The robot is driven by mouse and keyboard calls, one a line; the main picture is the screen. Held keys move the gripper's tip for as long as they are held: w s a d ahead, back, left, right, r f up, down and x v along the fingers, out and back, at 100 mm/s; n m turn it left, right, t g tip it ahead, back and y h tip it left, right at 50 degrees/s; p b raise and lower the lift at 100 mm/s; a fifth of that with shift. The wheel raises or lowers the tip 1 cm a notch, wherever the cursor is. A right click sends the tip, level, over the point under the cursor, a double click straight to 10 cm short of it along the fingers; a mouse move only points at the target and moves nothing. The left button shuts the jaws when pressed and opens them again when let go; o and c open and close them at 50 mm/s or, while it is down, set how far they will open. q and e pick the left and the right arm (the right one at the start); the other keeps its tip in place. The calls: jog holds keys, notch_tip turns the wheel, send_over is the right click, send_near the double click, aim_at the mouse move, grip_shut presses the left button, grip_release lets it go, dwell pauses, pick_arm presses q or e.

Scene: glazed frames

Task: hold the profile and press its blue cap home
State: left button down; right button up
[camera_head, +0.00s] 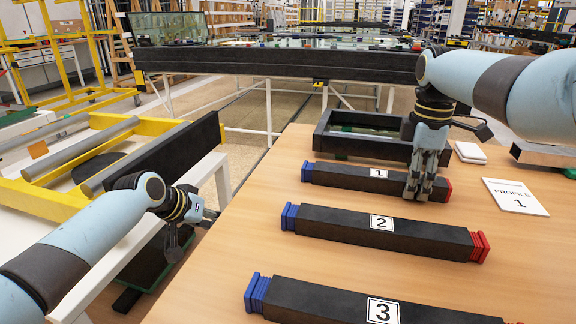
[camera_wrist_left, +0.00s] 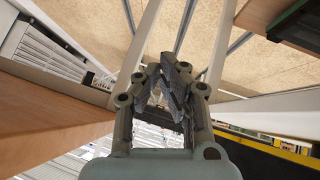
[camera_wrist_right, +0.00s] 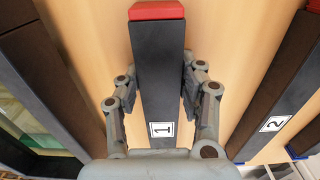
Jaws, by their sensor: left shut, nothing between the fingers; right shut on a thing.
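Profile 1 (camera_head: 345,177) is a black bar lying on the wooden table, with label 1 on top. Its blue cap (camera_head: 307,172) is at its left end; I cannot tell how far it is seated. Its red cap (camera_head: 447,189) is at the right end and shows in the right wrist view (camera_wrist_right: 157,10). My right gripper (camera_head: 425,190) is shut on profile 1 near the red end, fingers on both sides of it in the right wrist view (camera_wrist_right: 155,85). My left gripper (camera_head: 209,216) is shut and empty, off the table's left edge, well apart from the blue cap.
Profile 2 (camera_head: 340,223) and profile 3 (camera_head: 330,298) lie nearer, with blue caps at left and red at right. A black frame (camera_head: 320,140) lies behind profile 1. A card reading PROFILE 1 (camera_head: 515,196) lies at right. The table's left strip is clear.

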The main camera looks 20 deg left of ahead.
aim_at(310, 172)
pick_arm(q)
jog(key=w+d+r+m+t+h, duration=0.1)
jog(key=w+r, duration=0.2)
jog(key=r, duration=0.4)
jog(key=w+d+r+h, duration=0.1)
jog(key=w+d+r, duration=0.1)
jog(key=r, duration=0.5)
jog(key=s+d+r+m+g+h, duration=0.1)
jog(key=s+d+r+g, duration=0.2)
jog(key=r, duration=0.5)
jog(key=shift+s+d+g, duration=0.3)
jog(key=shift+d+g, duration=0.4)
jog(key=shift+f, duration=0.15)
jog(key=x, duration=1)
jog(key=shift+d, duration=2)
jog(key=shift+d, duration=0.1)
